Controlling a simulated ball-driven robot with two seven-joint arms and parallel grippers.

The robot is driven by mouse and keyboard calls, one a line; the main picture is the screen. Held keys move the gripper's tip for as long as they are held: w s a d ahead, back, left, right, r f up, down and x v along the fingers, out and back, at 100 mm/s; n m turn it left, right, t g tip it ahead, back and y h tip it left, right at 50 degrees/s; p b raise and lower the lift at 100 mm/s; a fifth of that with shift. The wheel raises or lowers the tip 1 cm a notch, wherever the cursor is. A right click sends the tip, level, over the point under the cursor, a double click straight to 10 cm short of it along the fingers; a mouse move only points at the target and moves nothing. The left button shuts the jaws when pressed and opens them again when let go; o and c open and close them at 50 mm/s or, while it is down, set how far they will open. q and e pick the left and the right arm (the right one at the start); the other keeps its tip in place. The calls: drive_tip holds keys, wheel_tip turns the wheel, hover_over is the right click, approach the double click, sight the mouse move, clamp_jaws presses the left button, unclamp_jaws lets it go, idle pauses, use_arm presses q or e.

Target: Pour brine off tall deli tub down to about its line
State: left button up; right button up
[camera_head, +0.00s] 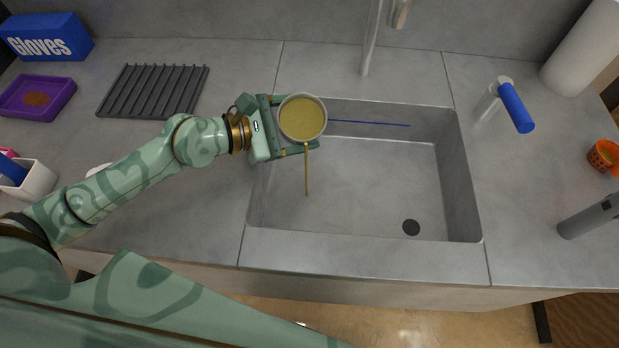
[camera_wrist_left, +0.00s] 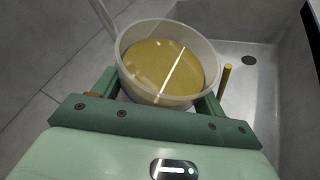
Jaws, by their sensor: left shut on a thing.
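The deli tub (camera_head: 303,118), round and pale-rimmed, is in my left gripper (camera_head: 298,123) over the left part of the sink (camera_head: 375,175). My left gripper is shut on it, with a finger on each side. Yellow-green brine fills much of the tub in the left wrist view (camera_wrist_left: 165,67), its surface below most of the rim. A thin yellow stream (camera_head: 307,172) runs from the tub into the sink; it also shows beside the tub in the left wrist view (camera_wrist_left: 224,80). The tub's line cannot be made out. My right gripper is out of view.
A faucet (camera_head: 372,38) stands behind the sink. The drain (camera_head: 411,227) is at its front right. A ribbed dark mat (camera_head: 153,90), purple tray (camera_head: 38,97) and blue Gloves box (camera_head: 46,37) are left. A blue-handled thing (camera_head: 515,107) and paper roll (camera_head: 585,50) are right.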

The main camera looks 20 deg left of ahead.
sight(296, 116)
use_arm(q)
drive_tip(key=shift+s+d+m, duration=0.15)
drive_tip(key=shift+s+m, duration=0.1)
drive_tip(key=shift+m, duration=0.05)
idle(0.8)
drive_tip(key=shift+w+f, duration=0.15)
drive_tip(key=shift+f, duration=0.05)
drive_tip(key=shift+w+a+r+n+g+p, duration=0.2)
drive_tip(key=shift+w+a+r+n+g, duration=0.1)
drive_tip(key=shift+w+n, duration=0.2)
drive_tip(key=shift+w+a+r+n+g+p, duration=0.2)
drive_tip(key=shift+w+a+r+n, duration=0.1)
drive_tip(key=shift+w+n, duration=0.15)
drive_tip(key=shift+w+a+f+n+g+b, duration=0.15)
drive_tip(key=shift+f+n+g+b, duration=0.15)
drive_tip(key=shift+f+n+b, duration=0.25)
drive_tip(key=shift+w+r+p, duration=0.25)
drive_tip(key=shift+p, duration=0.15)
drive_tip(key=shift+w+a+n+g+h, duration=0.2)
drive_tip(key=shift+n+g+h, duration=0.1)
drive_tip(key=shift+n+g, duration=0.25)
